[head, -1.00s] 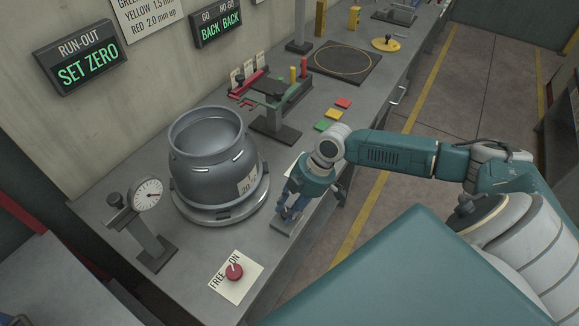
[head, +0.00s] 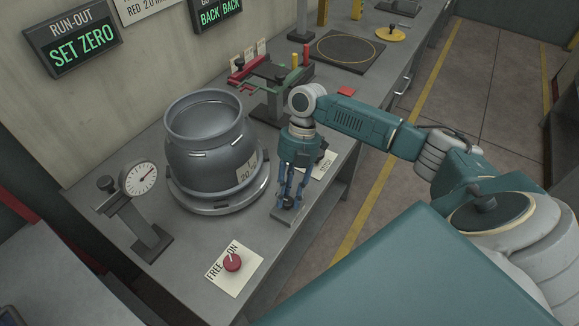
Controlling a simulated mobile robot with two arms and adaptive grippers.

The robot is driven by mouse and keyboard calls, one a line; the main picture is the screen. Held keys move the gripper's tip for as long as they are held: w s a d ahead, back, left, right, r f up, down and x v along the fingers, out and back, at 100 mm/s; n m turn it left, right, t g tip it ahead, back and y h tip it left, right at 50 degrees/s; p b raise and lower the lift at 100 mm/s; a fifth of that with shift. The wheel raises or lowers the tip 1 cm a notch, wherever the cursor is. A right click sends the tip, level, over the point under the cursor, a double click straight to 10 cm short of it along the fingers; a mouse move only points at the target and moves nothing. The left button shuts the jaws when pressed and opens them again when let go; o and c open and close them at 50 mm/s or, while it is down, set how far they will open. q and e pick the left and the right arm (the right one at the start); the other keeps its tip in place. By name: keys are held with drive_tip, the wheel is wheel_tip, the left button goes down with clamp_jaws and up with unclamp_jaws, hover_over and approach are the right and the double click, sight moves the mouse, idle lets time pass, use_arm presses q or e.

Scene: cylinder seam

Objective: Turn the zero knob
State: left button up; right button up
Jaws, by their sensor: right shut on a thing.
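My right gripper (head: 290,192) points down over a small grey plate (head: 280,217) at the bench's front edge. Its blue fingers are shut on a dark knob (head: 289,203), which I take to be the zero knob; they partly hide it. A dial gauge (head: 140,179) with a white face stands on a tilted post left of the grey pot. A wall display (head: 81,50) reads "RUN-OUT SET ZERO" in green and white. My left gripper is not in view.
A grey pot (head: 205,165) sits on a round plate (head: 222,205) just left of my right gripper. A red FREE/ON switch (head: 232,263) lies toward the front. A clamp fixture (head: 271,95), a red tile (head: 346,91) and a dark round-marked mat (head: 345,52) are farther back.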

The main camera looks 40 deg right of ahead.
drive_tip(key=n, duration=0.1)
drive_tip(key=n+g+b, duration=0.1)
drive_tip(key=n, duration=0.1)
drive_tip(key=n+h, duration=0.1)
drive_tip(key=shift+w+a+n, duration=0.2)
drive_tip(key=shift+a+n, duration=0.05)
drive_tip(key=shift+n, duration=0.05)
drive_tip(key=shift+r+n+g+h+b, duration=0.1)
drive_tip(key=shift+n+g+h+b, duration=0.4)
drive_tip(key=shift+n, duration=0.8)
drive_tip(key=shift+s, duration=0.1)
drive_tip(key=o, duration=1.1)
drive_tip(key=shift+s, duration=0.1)
drive_tip(key=shift+o, duration=0.2)
drive_tip(key=shift+r, duration=0.15)
drive_tip(key=v, duration=1.1)
drive_tip(key=shift+r, duration=0.35)
